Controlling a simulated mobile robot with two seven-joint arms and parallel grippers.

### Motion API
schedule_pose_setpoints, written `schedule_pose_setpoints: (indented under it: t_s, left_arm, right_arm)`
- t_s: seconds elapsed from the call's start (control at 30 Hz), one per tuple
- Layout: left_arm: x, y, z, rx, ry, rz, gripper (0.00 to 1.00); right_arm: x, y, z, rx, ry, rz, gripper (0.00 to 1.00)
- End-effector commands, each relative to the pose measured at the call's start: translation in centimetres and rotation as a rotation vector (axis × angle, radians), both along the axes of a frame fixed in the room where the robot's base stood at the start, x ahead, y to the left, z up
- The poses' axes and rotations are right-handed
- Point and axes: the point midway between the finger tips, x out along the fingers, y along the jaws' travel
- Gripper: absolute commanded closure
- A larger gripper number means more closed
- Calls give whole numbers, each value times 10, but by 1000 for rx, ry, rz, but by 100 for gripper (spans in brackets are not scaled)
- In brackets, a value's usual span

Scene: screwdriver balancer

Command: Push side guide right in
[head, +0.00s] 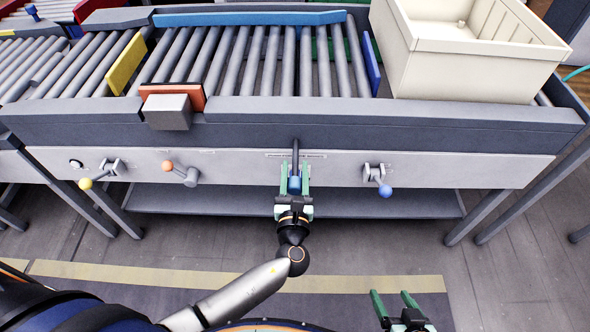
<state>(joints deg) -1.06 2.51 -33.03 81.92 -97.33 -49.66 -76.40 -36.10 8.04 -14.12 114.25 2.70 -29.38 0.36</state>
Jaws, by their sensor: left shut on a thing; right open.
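My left gripper (294,180) has its green fingers closed on the blue knob (295,184) of a dark lever (295,155) on the conveyor's grey front panel. The lever stands upright over a short slot. My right gripper (395,296) is open and empty, low at the right above the floor. A blue side plate (371,64) stands at the right end of the rollers. A long blue bar (250,18) runs along the far edge of the rollers. I cannot tell which of these blue parts the lever moves.
A yellow plate (126,64) and an orange stop (172,95) with a grey block (167,112) stand further left. The front panel has levers with yellow (86,184), orange (168,165) and blue (385,191) knobs. A cream crate (480,68) sits at the right.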

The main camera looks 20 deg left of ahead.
Motion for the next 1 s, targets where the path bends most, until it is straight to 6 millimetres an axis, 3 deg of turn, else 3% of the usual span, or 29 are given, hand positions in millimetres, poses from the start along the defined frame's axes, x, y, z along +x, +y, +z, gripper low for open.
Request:
schedule_pose_setpoints:
  t_s: [0.13, 1.0]
  left_arm:
    - [0, 0, 0, 0, 0, -1, 100]
    - [0, 0, 0, 0, -1, -1, 100]
  right_arm:
    - [0, 0, 0, 0, 0, 0, 25]
    - [-4, -1, -3, -1, 9, -1, 25]
